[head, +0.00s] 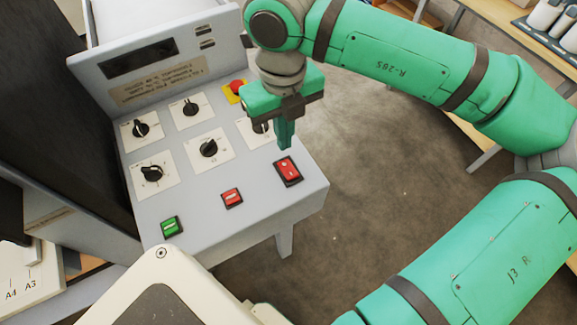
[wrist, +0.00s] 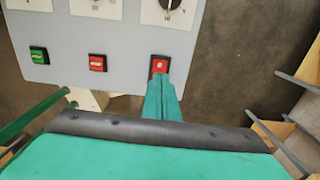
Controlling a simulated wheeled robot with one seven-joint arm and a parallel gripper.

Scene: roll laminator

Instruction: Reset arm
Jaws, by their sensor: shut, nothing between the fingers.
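My arm is green and reaches in from the right in the head view. My gripper (head: 284,140) is shut and empty, with its fingers pointing down over the right part of the laminator's control panel (head: 218,200). The fingertips are close to the red rocker switch (head: 288,171) at the panel's right edge. In the wrist view the closed fingers (wrist: 161,84) overlap the lower part of that red switch (wrist: 160,66). I cannot tell whether they touch it. My gripper partly hides one black knob behind it.
The panel carries several black knobs (head: 208,148), a red emergency button (head: 236,86), a red button (head: 232,197) and a green button (head: 170,226). A display housing (head: 150,58) rises behind. Open floor (head: 385,170) lies right of the panel. A shelf with white containers (head: 545,15) stands top right.

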